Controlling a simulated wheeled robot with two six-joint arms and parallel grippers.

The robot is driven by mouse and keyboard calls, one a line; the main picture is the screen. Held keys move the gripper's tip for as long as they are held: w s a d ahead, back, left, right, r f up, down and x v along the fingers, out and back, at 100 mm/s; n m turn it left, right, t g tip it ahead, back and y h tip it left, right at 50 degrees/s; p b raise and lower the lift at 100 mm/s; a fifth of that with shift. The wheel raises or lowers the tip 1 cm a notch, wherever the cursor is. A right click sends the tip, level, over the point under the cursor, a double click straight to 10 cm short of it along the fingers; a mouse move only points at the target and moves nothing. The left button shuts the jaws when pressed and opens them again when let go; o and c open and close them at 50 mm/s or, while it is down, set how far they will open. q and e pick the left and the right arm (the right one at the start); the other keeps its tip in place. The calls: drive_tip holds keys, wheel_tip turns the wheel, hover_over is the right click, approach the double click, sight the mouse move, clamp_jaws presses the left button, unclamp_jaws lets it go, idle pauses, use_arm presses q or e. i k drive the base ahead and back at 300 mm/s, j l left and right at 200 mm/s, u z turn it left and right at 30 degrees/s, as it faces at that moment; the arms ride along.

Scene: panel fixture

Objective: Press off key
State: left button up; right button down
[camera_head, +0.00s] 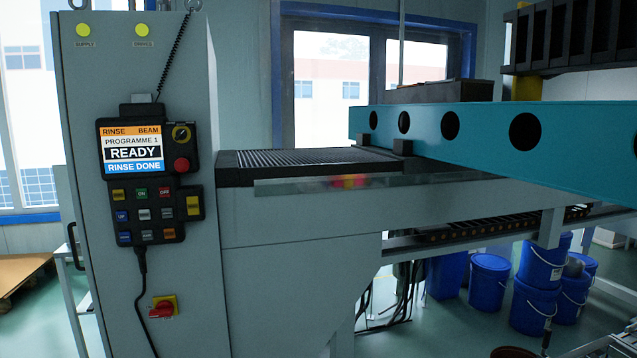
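The off key (165,193) is a small red key with pale lettering on the black control pendant (153,183). The pendant hangs on the grey cabinet face at the left. Its screen (133,148) reads "RINSE BEAM", "PROGRAMME 1", "READY" and "RINSE DONE". Neither of my grippers shows in the head view, and nothing covers the off key.
A red rotary switch (162,307) is lower on the cabinet. A grey machine bed (300,222) juts right, with a teal beam (480,128) above. Blue buckets (489,282) stand beneath.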

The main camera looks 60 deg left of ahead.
sight(165, 192)
drive_tip(key=u, duration=2.7)
drive_tip(key=i+j+z, duration=0.3)
drive_tip(key=j, duration=0.35)
drive_tip(key=i+j+z, duration=0.15)
drive_tip(key=i+j, duration=0.15)
drive_tip(key=i+j+z, duration=0.15)
drive_tip(key=j, duration=0.35)
drive_tip(key=i+j+z, duration=0.15)
drive_tip(key=j, duration=0.25)
drive_tip(key=i+j+z, duration=0.15)
drive_tip(key=j, duration=0.25)
